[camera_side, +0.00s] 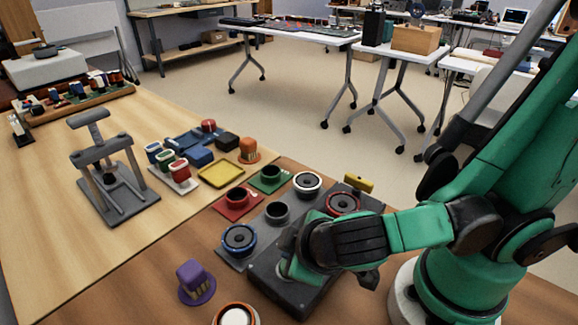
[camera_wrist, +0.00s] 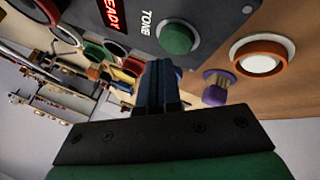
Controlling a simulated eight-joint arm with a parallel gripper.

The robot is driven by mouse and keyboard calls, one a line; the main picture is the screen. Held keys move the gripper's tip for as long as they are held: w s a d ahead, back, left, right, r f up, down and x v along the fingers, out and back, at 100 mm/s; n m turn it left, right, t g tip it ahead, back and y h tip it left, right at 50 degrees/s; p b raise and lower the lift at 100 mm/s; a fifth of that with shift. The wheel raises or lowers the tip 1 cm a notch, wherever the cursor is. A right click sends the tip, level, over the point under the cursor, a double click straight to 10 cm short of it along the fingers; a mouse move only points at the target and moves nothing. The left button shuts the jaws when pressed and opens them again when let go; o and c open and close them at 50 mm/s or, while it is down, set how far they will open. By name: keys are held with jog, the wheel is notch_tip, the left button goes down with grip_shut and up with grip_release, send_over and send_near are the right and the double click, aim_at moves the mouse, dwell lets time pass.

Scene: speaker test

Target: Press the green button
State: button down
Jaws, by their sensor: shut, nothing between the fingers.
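The green button (camera_wrist: 178,37) is a round green cap on a dark grey speaker test box (camera_wrist: 222,18), beside the printed word TONE. My gripper (camera_wrist: 162,68) is shut and empty. In the wrist view its fingertips appear just below and left of the button, and I see no clear contact; the gap in depth is hard to judge. In the side view the dark box (camera_side: 262,272) lies under my dark wrist, which hides much of its top. I cannot make out the fingertips or the button with certainty there.
An orange ring with a white centre (camera_wrist: 262,56) and a purple piece (camera_wrist: 216,86) lie near the box. A red READY display (camera_wrist: 112,14) is on it. Speaker drivers, coloured trays and a grey press (camera_side: 115,180) stand on the table to the left.

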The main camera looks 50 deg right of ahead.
jog(key=shift+f, duration=0.45)
jog(key=shift+r, duration=0.15)
dwell(0.4)
jog(key=shift+r, duration=0.3)
jog(key=shift+r, duration=2.5)
